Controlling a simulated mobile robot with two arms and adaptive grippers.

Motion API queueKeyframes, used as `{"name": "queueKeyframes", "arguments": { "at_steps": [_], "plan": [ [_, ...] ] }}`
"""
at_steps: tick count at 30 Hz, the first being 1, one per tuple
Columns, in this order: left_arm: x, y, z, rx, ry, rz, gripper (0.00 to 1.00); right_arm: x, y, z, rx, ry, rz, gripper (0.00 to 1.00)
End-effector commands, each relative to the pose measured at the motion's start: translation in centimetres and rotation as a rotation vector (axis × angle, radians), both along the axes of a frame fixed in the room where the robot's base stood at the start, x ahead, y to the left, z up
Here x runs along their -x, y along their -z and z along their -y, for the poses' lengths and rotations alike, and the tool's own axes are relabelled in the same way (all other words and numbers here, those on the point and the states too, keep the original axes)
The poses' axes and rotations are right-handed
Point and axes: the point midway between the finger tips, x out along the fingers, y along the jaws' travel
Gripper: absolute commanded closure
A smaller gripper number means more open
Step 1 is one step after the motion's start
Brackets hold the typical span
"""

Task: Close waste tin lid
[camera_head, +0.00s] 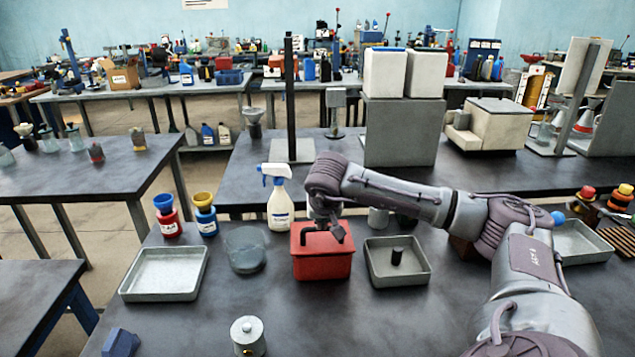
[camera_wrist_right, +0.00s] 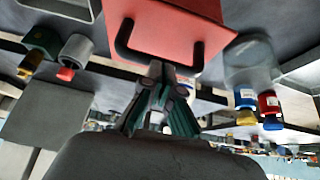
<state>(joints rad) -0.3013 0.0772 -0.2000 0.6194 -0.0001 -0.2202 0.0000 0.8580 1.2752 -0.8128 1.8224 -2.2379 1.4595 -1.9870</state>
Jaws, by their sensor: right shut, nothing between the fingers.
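The red waste tin (camera_head: 322,268) stands on the table in the middle of the head view, with its top partly hidden by my right gripper. In the right wrist view the red tin (camera_wrist_right: 165,25) fills the upper middle, with a black bar handle (camera_wrist_right: 125,42) on it. My right gripper (camera_head: 332,228) hangs over the tin's top, pointing down. In the wrist view its fingers (camera_wrist_right: 156,72) are together and empty, close to the handle; I cannot tell if they touch it. Whether the lid lies fully flat is unclear. My left gripper is not in view.
An empty tray (camera_head: 165,273) and a clear glass bowl (camera_head: 245,250) are left of the tin. A tray (camera_head: 415,279) with a black cylinder (camera_head: 397,256) is close on its right. A spray bottle (camera_head: 279,205) stands behind. A metal pot (camera_head: 247,335) is in front.

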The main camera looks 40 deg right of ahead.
Motion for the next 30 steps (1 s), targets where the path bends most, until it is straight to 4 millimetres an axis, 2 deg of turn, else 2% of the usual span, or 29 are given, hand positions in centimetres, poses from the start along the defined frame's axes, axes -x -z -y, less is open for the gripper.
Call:
{"name": "queueKeyframes", "arguments": {
  "at_steps": [3,12,30],
  "plan": [
    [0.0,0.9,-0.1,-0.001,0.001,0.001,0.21,0.1,1.1,-0.1,0.000,0.000,0.000,1.00],
    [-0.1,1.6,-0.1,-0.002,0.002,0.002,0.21,0.4,2.3,-0.3,-0.002,-0.001,-0.006,1.00],
    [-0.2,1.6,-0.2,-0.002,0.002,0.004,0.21,0.5,2.7,-0.4,-0.005,-0.001,-0.016,1.00]
  ]
}}
